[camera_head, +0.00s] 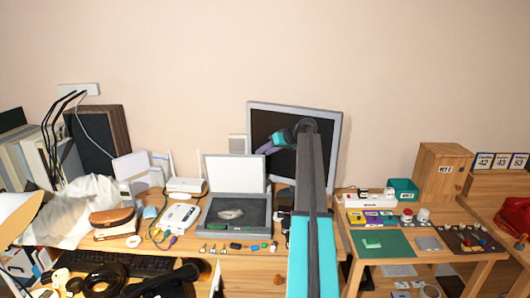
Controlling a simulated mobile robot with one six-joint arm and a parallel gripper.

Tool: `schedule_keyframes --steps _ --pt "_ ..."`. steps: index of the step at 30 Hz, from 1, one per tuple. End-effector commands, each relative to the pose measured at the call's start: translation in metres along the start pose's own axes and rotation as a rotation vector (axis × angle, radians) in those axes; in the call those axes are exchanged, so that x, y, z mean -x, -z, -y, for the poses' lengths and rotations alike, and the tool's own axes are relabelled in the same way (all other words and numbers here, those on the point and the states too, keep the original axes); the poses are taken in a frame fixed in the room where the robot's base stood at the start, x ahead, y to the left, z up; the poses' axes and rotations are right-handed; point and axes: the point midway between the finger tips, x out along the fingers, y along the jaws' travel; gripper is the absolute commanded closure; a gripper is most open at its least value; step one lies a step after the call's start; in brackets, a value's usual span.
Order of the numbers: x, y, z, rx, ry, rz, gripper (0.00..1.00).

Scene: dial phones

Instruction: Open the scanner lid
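The scanner appears to be the grey flatbed device (212,218) left of my arm on the wooden desk. Its lid (235,172) stands up at the back, white inner face toward me, so the lid looks open. A small pale item (230,214) lies on the dark bed. My arm reaches up from the bottom, right of the scanner, and bends left at the top. My gripper (266,149) seems to be the small purple part in front of the monitor, above and right of the lid and apart from it in the picture. Its fingers are too small to read.
A monitor (331,125) stands behind my arm. A router (185,185), a white box (178,216) and cables crowd the scanner's left. Several small plugs (236,246) lie in front. A black handset (170,283) and keyboard (110,264) are front left. Another table (440,254) stands right.

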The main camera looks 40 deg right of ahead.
Motion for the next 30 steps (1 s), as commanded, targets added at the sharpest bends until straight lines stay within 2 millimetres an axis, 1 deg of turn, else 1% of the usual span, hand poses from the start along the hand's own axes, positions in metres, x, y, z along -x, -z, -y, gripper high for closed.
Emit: schedule_keyframes --steps 8,14,17,23,30 --pt "-0.001 0.0 0.003 0.001 0.005 0.001 0.63" --pt "0.009 -0.001 0.003 0.001 0.005 0.0 0.63" --pt "0.019 -0.001 0.003 0.0 0.005 0.0 0.63" --pt "0.047 -0.002 0.003 0.001 0.005 0.0 0.63" --pt "0.086 -0.001 0.002 0.001 0.003 0.0 0.63"
